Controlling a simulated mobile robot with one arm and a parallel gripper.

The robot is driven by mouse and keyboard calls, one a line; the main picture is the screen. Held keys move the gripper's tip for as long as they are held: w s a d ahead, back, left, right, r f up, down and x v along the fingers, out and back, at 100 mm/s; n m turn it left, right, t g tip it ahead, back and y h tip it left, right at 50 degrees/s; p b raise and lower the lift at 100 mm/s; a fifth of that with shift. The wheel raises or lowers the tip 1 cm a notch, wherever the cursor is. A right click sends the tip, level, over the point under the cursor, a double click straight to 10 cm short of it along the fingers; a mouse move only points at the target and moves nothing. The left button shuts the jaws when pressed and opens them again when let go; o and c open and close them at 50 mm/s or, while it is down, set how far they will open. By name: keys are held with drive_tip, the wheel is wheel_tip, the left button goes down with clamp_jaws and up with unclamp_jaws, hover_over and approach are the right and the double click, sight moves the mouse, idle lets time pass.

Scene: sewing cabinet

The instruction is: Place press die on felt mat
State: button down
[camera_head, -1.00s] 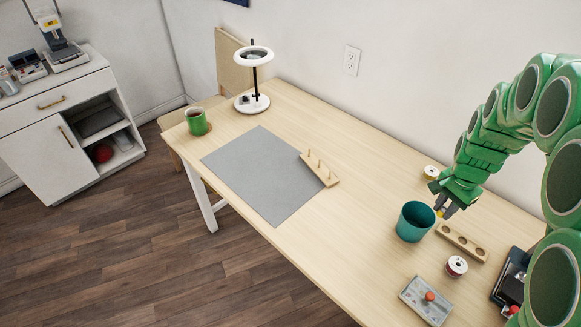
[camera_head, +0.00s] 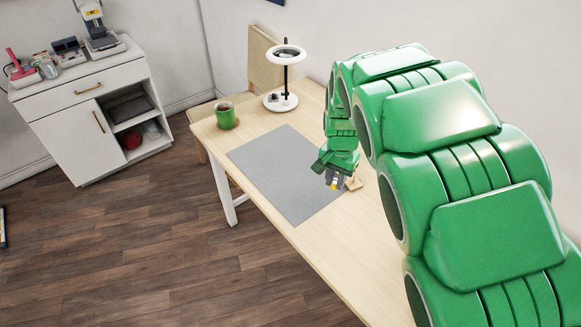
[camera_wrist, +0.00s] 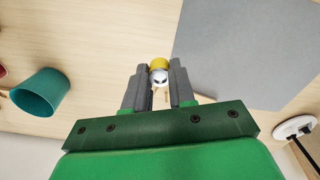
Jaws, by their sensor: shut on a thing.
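The press die (camera_wrist: 159,75) is a small piece with a yellow band and a shiny silver rounded part. My gripper (camera_wrist: 159,67) is shut on it, with a grey finger on each side. In the head view the yellow of the die (camera_head: 334,184) shows at the tip of my gripper (camera_head: 334,181). The felt mat (camera_head: 280,172) is a flat grey rectangle on the table, bare where visible. My gripper is near its right side, above the table; the exact height is hard to tell. In the wrist view the mat (camera_wrist: 250,50) lies up and right of the die.
A wooden peg rack (camera_head: 354,182) stands close beside my gripper, partly hidden. A green mug (camera_head: 226,116) and a magnifier lamp (camera_head: 281,102) stand at the table's far end. A teal cup (camera_wrist: 42,92) shows at the wrist view's left. My arm hides the table's right part.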

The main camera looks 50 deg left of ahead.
drive_tip(key=s+a+n, duration=0.2)
drive_tip(key=s+a, duration=0.5)
drive_tip(key=s, duration=0.3)
hover_over(279, 183)
drive_tip(key=shift+s+d+f, duration=0.1)
drive_tip(key=shift+d+f, duration=0.1)
drive_tip(key=shift+f, duration=2.2)
drive_tip(key=shift+s+d+f, duration=0.1)
drive_tip(key=shift+d+f, duration=0.05)
drive_tip(key=shift+f, duration=2.2)
drive_tip(key=shift+w+a+f, duration=0.2)
drive_tip(key=shift+a+f, duration=0.1)
drive_tip(key=shift+f, duration=1.55)
drive_tip(key=shift+f, duration=0.15)
drive_tip(key=c, duration=0.9)
unclamp_jaws()
drive_tip(key=shift+c, duration=0.2)
